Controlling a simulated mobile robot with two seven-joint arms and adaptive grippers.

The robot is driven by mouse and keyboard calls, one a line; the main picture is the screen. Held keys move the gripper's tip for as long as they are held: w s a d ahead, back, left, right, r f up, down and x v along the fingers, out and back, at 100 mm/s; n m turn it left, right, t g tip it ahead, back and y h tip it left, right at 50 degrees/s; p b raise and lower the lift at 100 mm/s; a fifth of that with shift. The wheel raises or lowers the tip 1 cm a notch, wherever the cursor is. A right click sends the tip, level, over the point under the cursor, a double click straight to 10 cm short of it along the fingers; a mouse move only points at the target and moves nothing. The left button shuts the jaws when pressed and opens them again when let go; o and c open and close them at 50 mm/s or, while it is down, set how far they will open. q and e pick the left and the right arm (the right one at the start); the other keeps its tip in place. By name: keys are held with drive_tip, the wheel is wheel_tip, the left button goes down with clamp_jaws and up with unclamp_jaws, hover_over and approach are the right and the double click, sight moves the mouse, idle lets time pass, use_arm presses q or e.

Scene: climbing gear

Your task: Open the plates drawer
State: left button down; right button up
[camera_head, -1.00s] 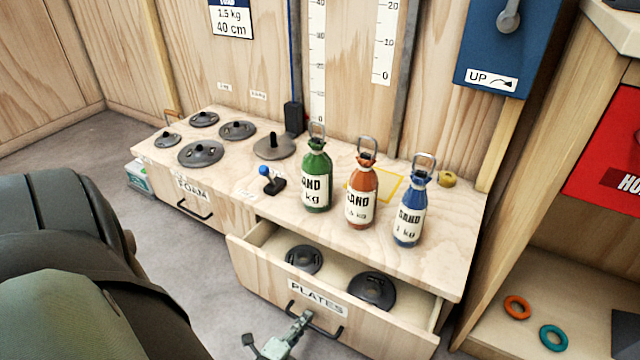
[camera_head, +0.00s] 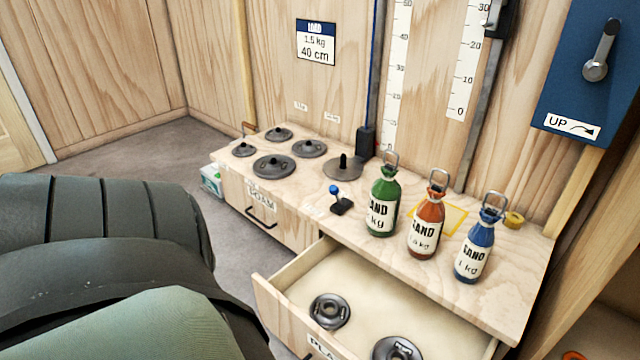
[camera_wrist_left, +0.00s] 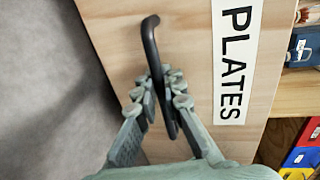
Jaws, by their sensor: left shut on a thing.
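The plates drawer (camera_head: 290,320) is pulled well out of the bench, and two dark round plates lie in it, one on the left (camera_head: 329,311) and one at the front right (camera_head: 397,349). In the left wrist view the drawer front (camera_wrist_left: 185,60) carries a PLATES label (camera_wrist_left: 236,60) and a black bar handle (camera_wrist_left: 158,75). My left gripper (camera_wrist_left: 162,85) is shut on that handle, its fingers on either side of the bar. In the head view the gripper is out of frame below. My right gripper is in neither view.
Green (camera_head: 383,205), orange (camera_head: 427,225) and blue (camera_head: 474,248) sand bottles stand on the bench top (camera_head: 510,285) above the drawer. Several grey discs and a small blue-knobbed lever (camera_head: 339,200) are further left. A closed FOAM drawer (camera_head: 262,205) is beside it. Grey floor is clear at the left.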

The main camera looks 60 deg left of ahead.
use_arm(q)
drive_tip(key=c, duration=1.9)
unclamp_jaws()
drive_tip(key=shift+r, duration=0.1)
